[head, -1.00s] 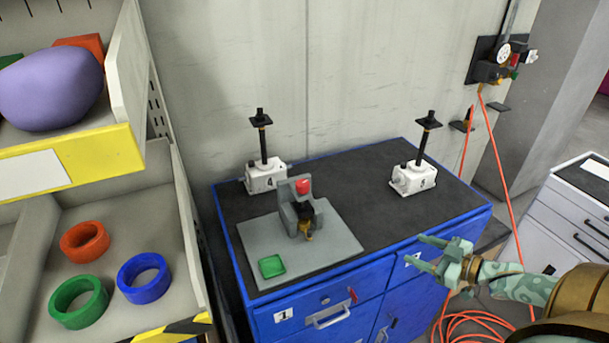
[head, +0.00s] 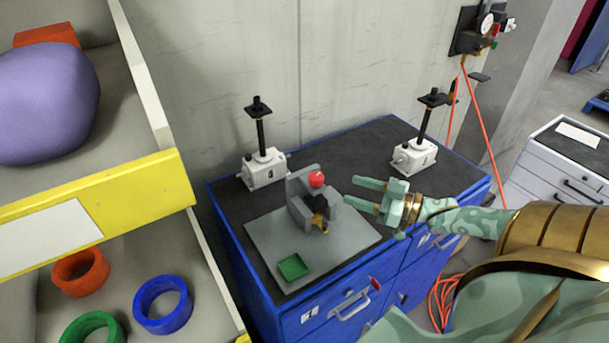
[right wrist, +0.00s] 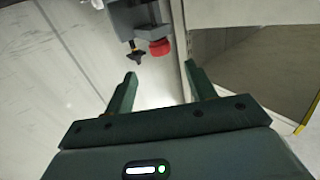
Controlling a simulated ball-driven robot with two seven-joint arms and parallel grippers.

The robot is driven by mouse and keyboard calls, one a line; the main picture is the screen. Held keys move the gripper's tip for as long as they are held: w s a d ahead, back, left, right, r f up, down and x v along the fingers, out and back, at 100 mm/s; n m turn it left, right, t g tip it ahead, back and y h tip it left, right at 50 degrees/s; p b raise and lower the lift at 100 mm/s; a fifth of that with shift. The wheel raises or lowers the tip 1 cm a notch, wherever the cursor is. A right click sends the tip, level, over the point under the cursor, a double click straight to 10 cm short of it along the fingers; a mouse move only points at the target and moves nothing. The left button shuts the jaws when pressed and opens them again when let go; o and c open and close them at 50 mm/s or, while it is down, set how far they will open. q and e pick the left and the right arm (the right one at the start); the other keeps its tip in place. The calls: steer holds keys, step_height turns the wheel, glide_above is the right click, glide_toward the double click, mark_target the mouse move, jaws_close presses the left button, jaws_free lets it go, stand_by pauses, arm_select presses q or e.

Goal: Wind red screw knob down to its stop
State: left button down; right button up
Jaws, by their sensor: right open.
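The red screw knob (head: 316,179) sits on top of a grey clamp-like fixture (head: 301,205), which stands on a grey base plate (head: 262,247) on the blue cabinet. A dark part with a brass tip shows at the fixture's front. My right gripper (head: 352,191) is open and empty, to the right of the knob and apart from it, its fingers pointing left toward it. In the right wrist view the red knob (right wrist: 160,47) shows beyond the open fingers, beside a dark star-shaped handle (right wrist: 135,57). My left gripper is not in view.
Two white screw jacks stand at the back of the cabinet top, one left (head: 263,168) and one right (head: 413,157). A green tray (head: 293,266) lies on the base plate. A shelf with a yellow edge (head: 110,208) and coloured rings fills the left. An orange hose (head: 480,120) hangs at right.

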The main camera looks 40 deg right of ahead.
glide_toward(312, 174)
steer(key=w, duration=0.2)
steer(key=x, duration=0.5)
steer(key=f+x, duration=0.1)
steer(key=x, duration=0.2)
steer(key=shift+s+a, duration=0.1)
steer(key=shift+a, duration=0.35)
steer(key=shift+w+a, duration=0.25)
steer(key=shift+w, duration=0.2)
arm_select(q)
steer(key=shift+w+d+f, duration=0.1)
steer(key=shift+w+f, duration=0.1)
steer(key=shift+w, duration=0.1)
arm_select(e)
steer(key=shift+c, duration=0.3)
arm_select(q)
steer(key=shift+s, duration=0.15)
arm_select(e)
steer(key=c, duration=0.9)
